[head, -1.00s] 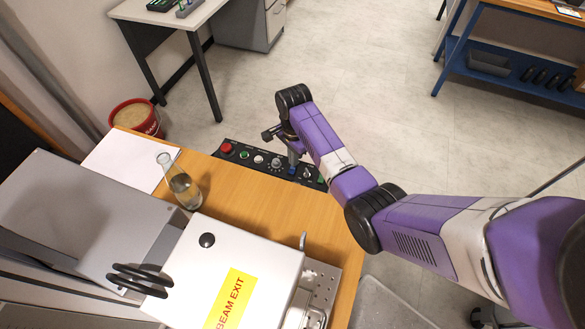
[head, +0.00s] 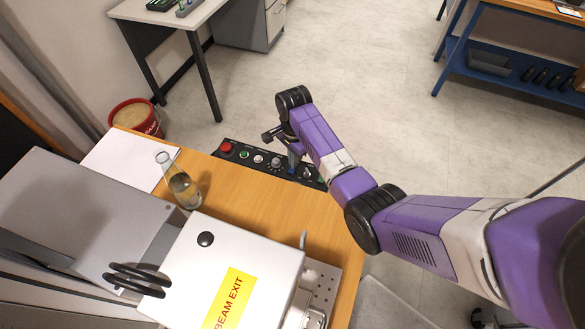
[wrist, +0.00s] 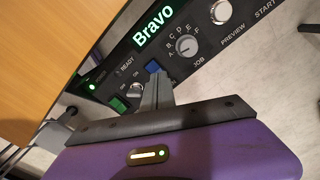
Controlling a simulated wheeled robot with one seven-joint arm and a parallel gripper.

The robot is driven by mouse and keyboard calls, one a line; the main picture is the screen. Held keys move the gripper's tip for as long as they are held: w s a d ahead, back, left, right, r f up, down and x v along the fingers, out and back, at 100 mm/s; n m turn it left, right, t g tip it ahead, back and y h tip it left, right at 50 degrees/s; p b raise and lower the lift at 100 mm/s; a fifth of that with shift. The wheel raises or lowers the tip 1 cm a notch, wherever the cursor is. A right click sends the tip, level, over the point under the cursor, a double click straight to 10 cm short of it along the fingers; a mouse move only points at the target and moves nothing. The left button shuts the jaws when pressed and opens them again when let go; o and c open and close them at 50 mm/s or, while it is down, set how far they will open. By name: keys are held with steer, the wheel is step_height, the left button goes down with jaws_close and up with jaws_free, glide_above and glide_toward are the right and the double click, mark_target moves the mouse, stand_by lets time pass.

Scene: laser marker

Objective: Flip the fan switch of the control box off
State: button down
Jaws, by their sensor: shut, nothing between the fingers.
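The control box (head: 265,163) is a long black panel at the far edge of the wooden table in the head view. In the wrist view its face (wrist: 207,62) shows a green "Bravo" display, a grey job knob, a silver toggle (wrist: 135,88), a blue switch (wrist: 152,66) and a green switch (wrist: 118,104). I cannot read which one is labelled fan. My gripper (wrist: 155,82) is shut and empty, its fingertips at the blue switch. I cannot tell whether they touch it. My gripper (head: 292,165) partly hides the box's right part in the head view.
A glass flask (head: 181,182) of liquid stands on the table, left of the box. A white machine with a yellow "BEAM EXIT" label (head: 229,299) fills the near side. A sheet of paper (head: 127,158) lies at the left. Open floor lies beyond the box.

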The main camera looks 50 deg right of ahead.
steer(key=shift+f+b, duration=0.3)
steer(key=shift+f, duration=0.25)
stand_by(0.4)
step_height(320, 180, up, 7)
steer(key=p, duration=0.7)
stand_by(0.6)
